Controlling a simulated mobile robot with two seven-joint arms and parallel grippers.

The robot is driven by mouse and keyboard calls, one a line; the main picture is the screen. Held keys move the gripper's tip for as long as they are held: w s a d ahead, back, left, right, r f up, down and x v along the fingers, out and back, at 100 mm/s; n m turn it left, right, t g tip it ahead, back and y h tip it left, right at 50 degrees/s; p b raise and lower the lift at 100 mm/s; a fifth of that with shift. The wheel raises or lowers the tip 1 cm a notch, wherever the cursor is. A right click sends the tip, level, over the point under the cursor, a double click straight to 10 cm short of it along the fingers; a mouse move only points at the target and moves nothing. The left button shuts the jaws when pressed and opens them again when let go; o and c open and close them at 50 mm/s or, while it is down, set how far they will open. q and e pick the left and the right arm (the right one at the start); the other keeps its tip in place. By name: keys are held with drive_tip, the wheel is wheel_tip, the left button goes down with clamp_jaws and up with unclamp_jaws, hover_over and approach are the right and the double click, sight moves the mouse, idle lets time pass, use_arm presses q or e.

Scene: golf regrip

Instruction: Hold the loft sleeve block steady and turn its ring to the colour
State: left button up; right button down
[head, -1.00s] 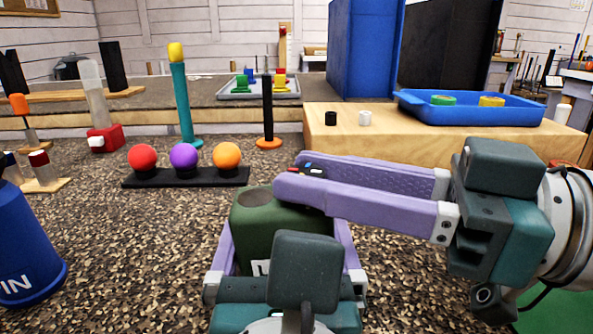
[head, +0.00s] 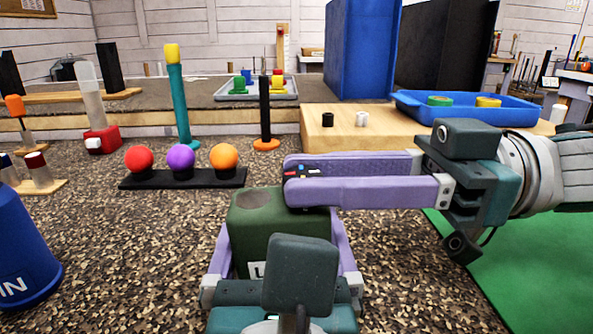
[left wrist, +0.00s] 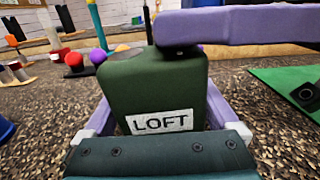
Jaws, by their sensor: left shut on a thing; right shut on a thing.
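The dark green loft sleeve block (head: 250,215) stands upright at lower centre. In the left wrist view its front (left wrist: 150,85) shows a white LOFT label (left wrist: 162,122). My left gripper (head: 280,250) is shut around the block, with a purple finger on each side. My right gripper (head: 290,180) comes in from the right above the block and is shut on the small dark ring (head: 305,170) at its top right. Blue, red and white marks show on the ring between the fingers. Most of the ring is hidden, and I cannot tell which mark lines up.
A black stand with red, purple and orange balls (head: 181,160) lies behind the block. A blue bin (head: 20,250) stands at lower left. A wooden platform (head: 340,140) bears a blue tray (head: 455,118). A green mat (head: 500,280) lies at right.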

use_arm(q)
drive_tip(key=shift+w+a+r, duration=0.15)
drive_tip(key=shift+a+r, duration=0.1)
drive_tip(key=shift+r, duration=0.05)
use_arm(e)
drive_tip(key=shift+d+f, duration=0.25)
drive_tip(key=shift+f, duration=0.25)
drive_tip(key=c, duration=0.8)
unclamp_jaws()
drive_tip(key=shift+c, duration=0.2)
drive_tip(key=shift+o, duration=1.4)
drive_tip(key=shift+r, duration=0.1)
use_arm(q)
drive_tip(key=shift+d, duration=0.1)
use_arm(e)
drive_tip(key=shift+a+r, duration=0.1)
use_arm(q)
drive_tip(key=shift+f, duration=0.15)
use_arm(e)
drive_tip(key=shift+r, duration=0.1)
drive_tip(key=d, duration=1.2)
